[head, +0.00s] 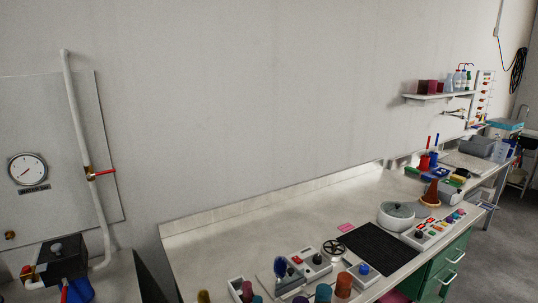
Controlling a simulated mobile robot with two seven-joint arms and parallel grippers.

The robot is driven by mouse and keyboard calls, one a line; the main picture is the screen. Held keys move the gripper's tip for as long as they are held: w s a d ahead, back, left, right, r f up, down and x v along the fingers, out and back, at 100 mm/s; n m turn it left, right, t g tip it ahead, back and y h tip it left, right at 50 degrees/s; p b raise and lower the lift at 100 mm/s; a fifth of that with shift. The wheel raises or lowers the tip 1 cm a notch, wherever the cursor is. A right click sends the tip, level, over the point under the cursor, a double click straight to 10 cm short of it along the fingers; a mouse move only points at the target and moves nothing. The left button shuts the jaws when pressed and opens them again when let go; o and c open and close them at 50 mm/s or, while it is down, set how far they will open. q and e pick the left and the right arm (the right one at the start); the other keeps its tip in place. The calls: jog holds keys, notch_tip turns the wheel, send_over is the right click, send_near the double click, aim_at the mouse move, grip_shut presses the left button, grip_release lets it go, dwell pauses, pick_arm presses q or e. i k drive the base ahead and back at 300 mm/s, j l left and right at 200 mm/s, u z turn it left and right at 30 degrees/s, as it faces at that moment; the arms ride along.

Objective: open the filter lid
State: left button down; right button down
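No part is plainly marked as the filter lid. A black box (62,262) with a grey knob on its top stands at the lower left, and its top looks shut. Neither of my grippers shows in the head view.
The long bench (215,246) carries a black mat (378,250), control boxes and several coloured jars. A shelf (438,96) hangs at the right.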

aim_at(59, 257)
jog(key=u, duration=1.35)
